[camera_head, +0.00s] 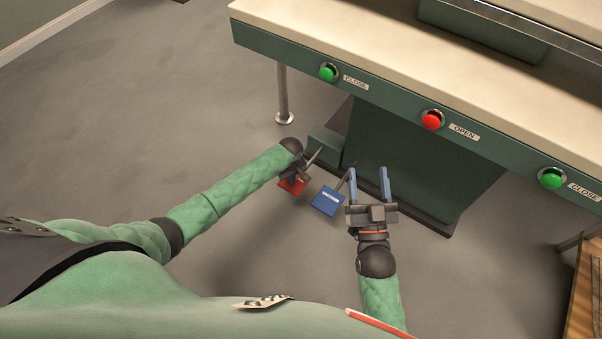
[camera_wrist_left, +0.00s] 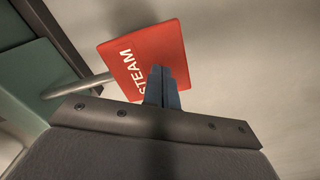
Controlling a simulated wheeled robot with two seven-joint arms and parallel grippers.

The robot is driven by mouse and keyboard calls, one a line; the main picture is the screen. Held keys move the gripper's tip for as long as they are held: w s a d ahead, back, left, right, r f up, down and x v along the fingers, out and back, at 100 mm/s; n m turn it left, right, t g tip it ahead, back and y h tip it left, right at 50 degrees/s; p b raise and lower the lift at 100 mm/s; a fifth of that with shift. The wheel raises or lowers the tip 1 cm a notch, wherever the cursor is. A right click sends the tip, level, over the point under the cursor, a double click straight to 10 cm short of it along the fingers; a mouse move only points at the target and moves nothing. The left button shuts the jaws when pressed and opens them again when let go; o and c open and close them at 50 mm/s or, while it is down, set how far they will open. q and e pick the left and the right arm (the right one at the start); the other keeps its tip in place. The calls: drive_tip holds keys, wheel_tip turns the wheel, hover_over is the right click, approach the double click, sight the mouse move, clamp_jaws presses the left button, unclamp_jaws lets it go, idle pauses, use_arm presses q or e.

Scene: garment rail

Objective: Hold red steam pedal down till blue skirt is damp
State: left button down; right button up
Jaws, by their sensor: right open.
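The red steam pedal (camera_head: 292,185) sits low at the front left of the press base, partly covered by my left gripper (camera_head: 300,168) in the head view. In the left wrist view the red pedal (camera_wrist_left: 150,55) shows its STEAM lettering, and my left gripper's fingers (camera_wrist_left: 162,85) are close together, with tips overlapping the pedal; whether they touch it or press it down I cannot tell. My right gripper (camera_head: 370,186) is open and empty, just right of the blue pedal. No blue skirt is in view.
A blue pedal (camera_head: 327,201) stands right of the red one. The press table (camera_head: 400,60) above carries a red OPEN button (camera_head: 432,120) and green CLOSE buttons (camera_head: 328,72) at both sides. A wooden slatted thing (camera_head: 585,300) is at the lower right. Floor on the left is clear.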

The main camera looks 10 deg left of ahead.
sight(292, 186)
use_arm(q)
drive_tip(key=shift+f+b, duration=0.9)
drive_tip(key=shift+f, duration=2)
drive_tip(key=shift+r, duration=0.1)
idle(0.9)
wheel_tip(292, 186, up, 10)
drive_tip(key=p, duration=1.1)
drive_tip(key=shift+f, duration=0.2)
drive_tip(key=shift+f, duration=0.1)
